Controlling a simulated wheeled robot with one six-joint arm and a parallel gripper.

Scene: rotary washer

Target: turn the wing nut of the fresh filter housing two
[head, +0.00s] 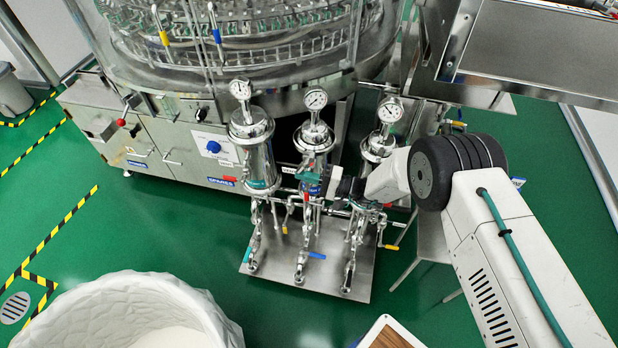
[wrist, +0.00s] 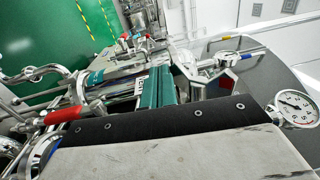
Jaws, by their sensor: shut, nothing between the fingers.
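Three steel filter housings with round gauges stand in a row in the head view: left (head: 256,150), middle (head: 314,137) and right (head: 377,147). I take the middle one for housing two, but its number is not readable. My gripper (head: 309,178) is at the lower front of the middle housing, reaching in from the right. Its teal fingers (wrist: 155,88) also show in the wrist view; they are shut and empty. Whether they touch the housing is unclear. The wing nut cannot be made out in either view; the gripper and wrist cover part of that area.
The housings stand on a steel base plate (head: 336,266) with pipes and coloured valve handles close around them. The large rotary washer (head: 240,50) is behind. A white bin (head: 130,303) stands at lower left. Green floor (head: 110,215) is open to the left.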

